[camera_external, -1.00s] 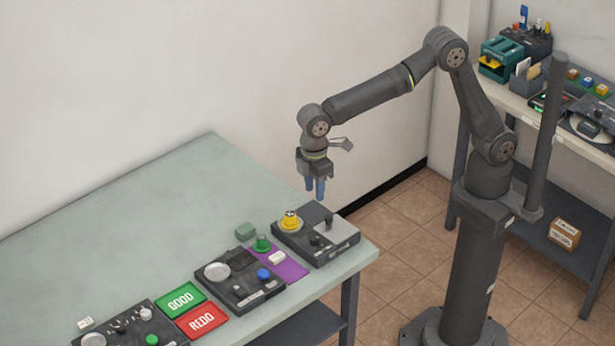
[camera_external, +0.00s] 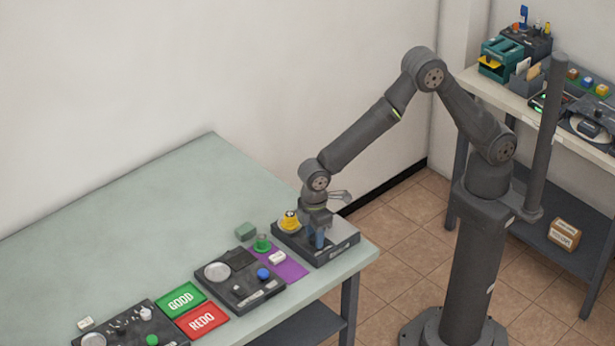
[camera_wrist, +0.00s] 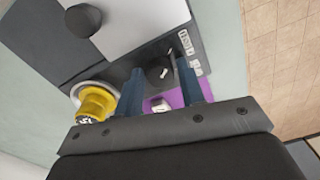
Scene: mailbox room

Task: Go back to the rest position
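My gripper (camera_external: 318,238) points down at the dark control panel (camera_external: 341,250) at the table's right end. In the wrist view its two blue fingers (camera_wrist: 160,68) stand apart. A black knob (camera_wrist: 158,72) shows between them, with some space on either side; I cannot tell whether either finger touches it. In the outside view the fingers hide most of this part of the panel. No rest position is marked in either view.
A yellow knob on a pale round base (camera_external: 290,221) stands on the same panel; it also shows in the wrist view (camera_wrist: 95,102). Another black knob (camera_wrist: 83,20) is nearby. A purple mat (camera_external: 285,266) and more panels lie leftward. The table's back (camera_external: 150,200) is clear.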

